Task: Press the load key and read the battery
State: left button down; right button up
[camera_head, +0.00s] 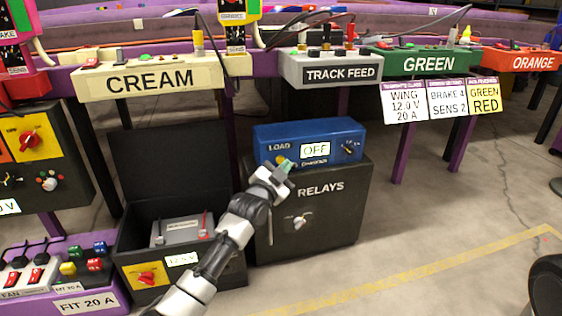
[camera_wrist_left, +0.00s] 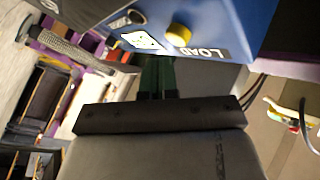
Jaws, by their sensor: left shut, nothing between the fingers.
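The blue load tester (camera_head: 335,131) sits on top of the black RELAYS box. Its display (camera_head: 315,150) reads OFF. The yellow load key (camera_wrist_left: 178,33) shows beside the LOAD label in the left wrist view. My left gripper (camera_head: 286,164) is at the tester's front face, low on its left part, and largely covers the key in the head view. The wrist view shows its green fingertips (camera_wrist_left: 157,72) closed together and empty, just short of the key; contact is not visible. A grey battery (camera_head: 180,231) sits in an open black case at lower left. My right gripper is not in view.
The RELAYS box (camera_head: 335,215) stands on the floor under the tester. Switch boxes stand at left.

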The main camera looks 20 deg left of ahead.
pick_arm(q)
jog(key=shift+w+a, duration=0.1)
jog(key=shift+w, duration=0.05)
jog(key=shift+w+a, duration=0.15)
jog(key=shift+w, duration=0.05)
jog(key=shift+w+a, duration=0.25)
jog(key=shift+w, duration=0.15)
dwell(0.7)
dwell(0.4)
jog(key=shift+s+d+p, duration=0.5)
jog(key=shift+s+p, duration=0.25)
jog(key=shift+p, duration=0.25)
